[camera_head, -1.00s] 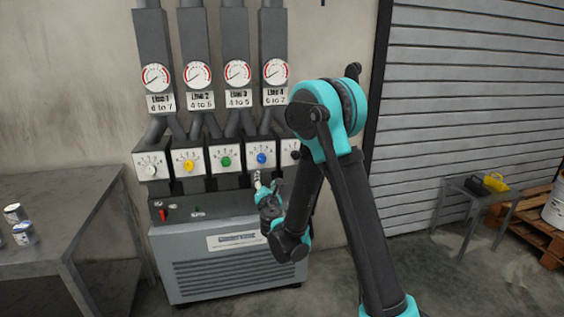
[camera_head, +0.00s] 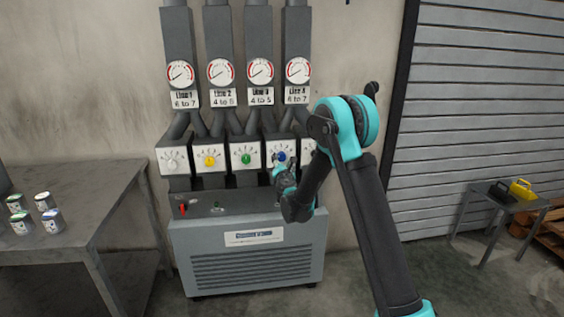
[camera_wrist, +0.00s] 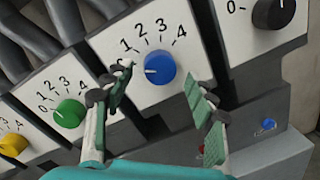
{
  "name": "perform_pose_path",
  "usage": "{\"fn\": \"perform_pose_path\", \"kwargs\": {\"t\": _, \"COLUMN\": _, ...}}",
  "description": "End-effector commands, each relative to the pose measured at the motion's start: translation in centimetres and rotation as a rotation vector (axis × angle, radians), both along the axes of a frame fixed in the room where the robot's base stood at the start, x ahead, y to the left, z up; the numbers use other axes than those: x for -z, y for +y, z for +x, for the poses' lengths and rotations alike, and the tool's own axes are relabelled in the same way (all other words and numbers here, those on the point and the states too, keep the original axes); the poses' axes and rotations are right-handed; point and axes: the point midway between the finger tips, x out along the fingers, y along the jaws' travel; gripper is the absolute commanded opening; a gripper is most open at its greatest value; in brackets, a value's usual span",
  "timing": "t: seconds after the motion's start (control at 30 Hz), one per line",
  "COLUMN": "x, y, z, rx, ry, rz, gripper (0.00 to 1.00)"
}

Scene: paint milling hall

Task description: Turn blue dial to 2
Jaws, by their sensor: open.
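The blue dial (camera_wrist: 160,67) is on a white plate with a printed scale in the wrist view. Its white mark points left, toward the low end of the scale. The numbers 1 to 4 are readable above it; the 0 spot is by my left fingertip. My gripper (camera_wrist: 158,84) is open, with one finger on each side just below the dial, and nothing is between them. I cannot tell whether the left fingertip touches the plate. In the head view the blue dial (camera_head: 281,156) is partly covered by my gripper (camera_head: 283,168).
A green dial (camera_wrist: 69,113) and a yellow dial (camera_wrist: 12,144) are to the left, a black dial (camera_wrist: 272,13) to the right. A blue button (camera_wrist: 268,124) is lower right. Gauges (camera_head: 221,72) are above the panel. A table (camera_head: 75,200) with cans stands left.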

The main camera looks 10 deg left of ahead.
Motion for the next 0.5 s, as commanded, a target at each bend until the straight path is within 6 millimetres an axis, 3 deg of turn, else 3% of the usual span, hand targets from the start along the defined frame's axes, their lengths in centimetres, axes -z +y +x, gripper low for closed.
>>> {"fn": "perform_pose_path", "kwargs": {"t": 0.13, "x": 0.01, "y": 0.17, "z": 0.99, "rx": 0.0, "ry": 0.0, "rz": 0.0, "gripper": 0.56}}
{"fn": "perform_pose_path", "kwargs": {"t": 0.43, "x": 0.0, "y": 0.2, "z": 1.16, "rx": 0.0, "ry": 0.0, "rz": 0.0, "gripper": 0.56}}
{"fn": "perform_pose_path", "kwargs": {"t": 0.5, "x": 0.0, "y": 0.2, "z": 1.16, "rx": 0.0, "ry": 0.0, "rz": 0.0, "gripper": 0.49}}
